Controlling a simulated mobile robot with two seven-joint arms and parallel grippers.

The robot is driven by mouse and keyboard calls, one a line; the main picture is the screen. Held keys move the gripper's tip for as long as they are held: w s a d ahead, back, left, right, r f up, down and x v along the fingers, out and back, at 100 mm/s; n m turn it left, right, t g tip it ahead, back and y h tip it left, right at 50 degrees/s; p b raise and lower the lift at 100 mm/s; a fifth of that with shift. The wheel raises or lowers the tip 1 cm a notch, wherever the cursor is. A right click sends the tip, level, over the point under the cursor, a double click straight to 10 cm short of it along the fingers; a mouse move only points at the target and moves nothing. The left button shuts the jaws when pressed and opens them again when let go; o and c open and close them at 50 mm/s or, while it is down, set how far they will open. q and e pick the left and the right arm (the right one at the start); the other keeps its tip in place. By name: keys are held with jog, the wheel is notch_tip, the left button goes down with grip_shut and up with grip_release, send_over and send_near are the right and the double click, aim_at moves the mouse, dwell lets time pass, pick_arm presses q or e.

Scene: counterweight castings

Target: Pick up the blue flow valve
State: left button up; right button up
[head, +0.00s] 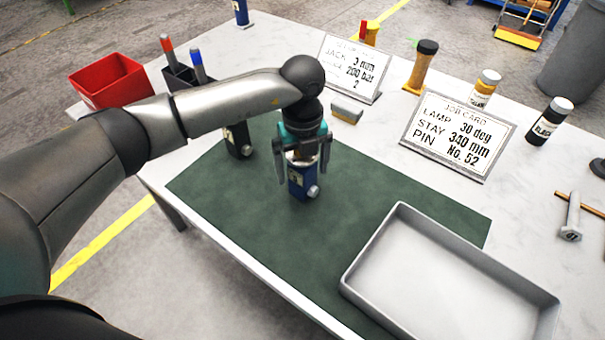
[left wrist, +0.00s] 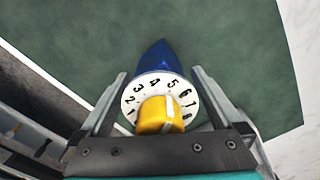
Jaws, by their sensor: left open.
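The blue flow valve (head: 298,185) stands upright on the green mat (head: 235,215), below my left gripper. In the left wrist view its blue body (left wrist: 157,57), white numbered dial (left wrist: 140,88) and yellow knob (left wrist: 160,115) show between the fingers. My left gripper (head: 304,178) is open and points down, with a finger on either side of the valve's top. In the left wrist view the fingers (left wrist: 158,95) stand apart around the dial; I cannot tell whether they touch it. My right gripper is not in view.
A black valve-like block (head: 238,142) stands close left of the blue valve. A grey tray (head: 352,285) lies at the mat's right. Job cards (head: 457,136), a red bin (head: 108,82) and bottles (head: 549,121) stand farther back. The mat's front is clear.

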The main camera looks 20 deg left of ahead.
pick_arm(q)
jog(key=shift+f, duration=0.45)
jog(key=shift+c, duration=0.2)
jog(key=shift+r, duration=0.1)
grip_shut()
jog(key=shift+w, duration=0.1)
